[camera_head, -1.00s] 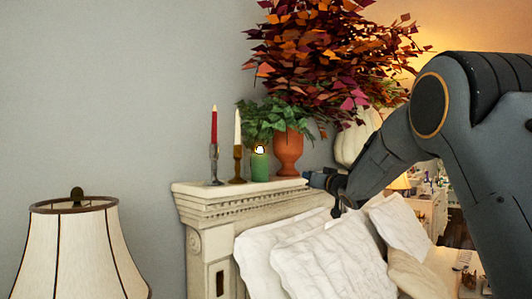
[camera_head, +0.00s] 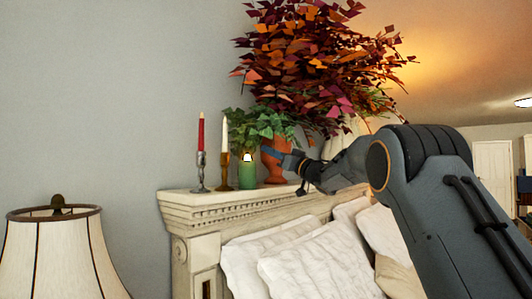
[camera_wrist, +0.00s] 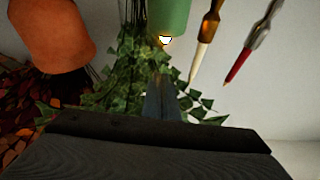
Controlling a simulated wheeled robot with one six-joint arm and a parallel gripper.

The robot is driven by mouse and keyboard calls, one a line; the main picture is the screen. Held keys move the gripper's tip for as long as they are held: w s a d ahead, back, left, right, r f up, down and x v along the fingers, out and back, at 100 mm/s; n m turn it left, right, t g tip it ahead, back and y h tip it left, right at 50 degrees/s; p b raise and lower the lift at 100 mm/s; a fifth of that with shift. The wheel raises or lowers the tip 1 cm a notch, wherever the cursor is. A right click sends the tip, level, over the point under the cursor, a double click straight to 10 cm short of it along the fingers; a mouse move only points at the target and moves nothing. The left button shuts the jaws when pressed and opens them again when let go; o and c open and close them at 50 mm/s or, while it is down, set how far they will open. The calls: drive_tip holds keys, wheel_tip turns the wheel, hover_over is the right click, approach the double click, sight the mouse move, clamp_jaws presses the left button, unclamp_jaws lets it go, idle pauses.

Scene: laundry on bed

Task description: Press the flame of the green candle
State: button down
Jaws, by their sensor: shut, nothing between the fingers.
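The green candle (camera_head: 247,175) stands upright on the mantel-like ledge (camera_head: 175,209), its small bright flame (camera_head: 247,157) at the top. In the wrist view the scene is upside down: the green candle (camera_wrist: 170,14) hangs from the top edge with the flame (camera_wrist: 165,40) below it. My gripper (camera_head: 268,152) is shut and empty, just right of the flame and slightly above it in the head view, in front of the terracotta pot. The shut fingers (camera_wrist: 160,88) point toward the flame in the wrist view, apart from it.
A white candle in a brass holder (camera_head: 224,150) and a red candle in a silver holder (camera_head: 201,150) stand left of the green one. The terracotta pot (camera_head: 273,171), ivy (camera_head: 245,125) and autumn foliage (camera_head: 310,60) are close by. Pillows (camera_head: 315,270) lie below.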

drive_tip(key=p+x, duration=0.3)
drive_tip(key=x, duration=0.5)
drive_tip(key=shift+a, duration=0.2)
drive_tip(key=shift+f+p, duration=0.75)
drive_tip(key=shift+f, duration=1.25)
drive_tip(key=shift+f, duration=0.1)
drive_tip(key=shift+s+f+b, duration=0.1)
drive_tip(key=shift+f+b, duration=0.55)
drive_tip(key=shift+f, duration=0.35)
drive_tip(key=shift+a, duration=0.1)
drive_tip(key=r+p, duration=0.2)
drive_tip(key=r, duration=0.1)
drive_tip(key=r+p, duration=0.1)
drive_tip(key=r, duration=0.1)
drive_tip(key=shift+d, duration=0.25)
drive_tip(key=b+v, duration=0.4)
drive_tip(key=v, duration=0.6)
drive_tip(key=shift+b, duration=0.3)
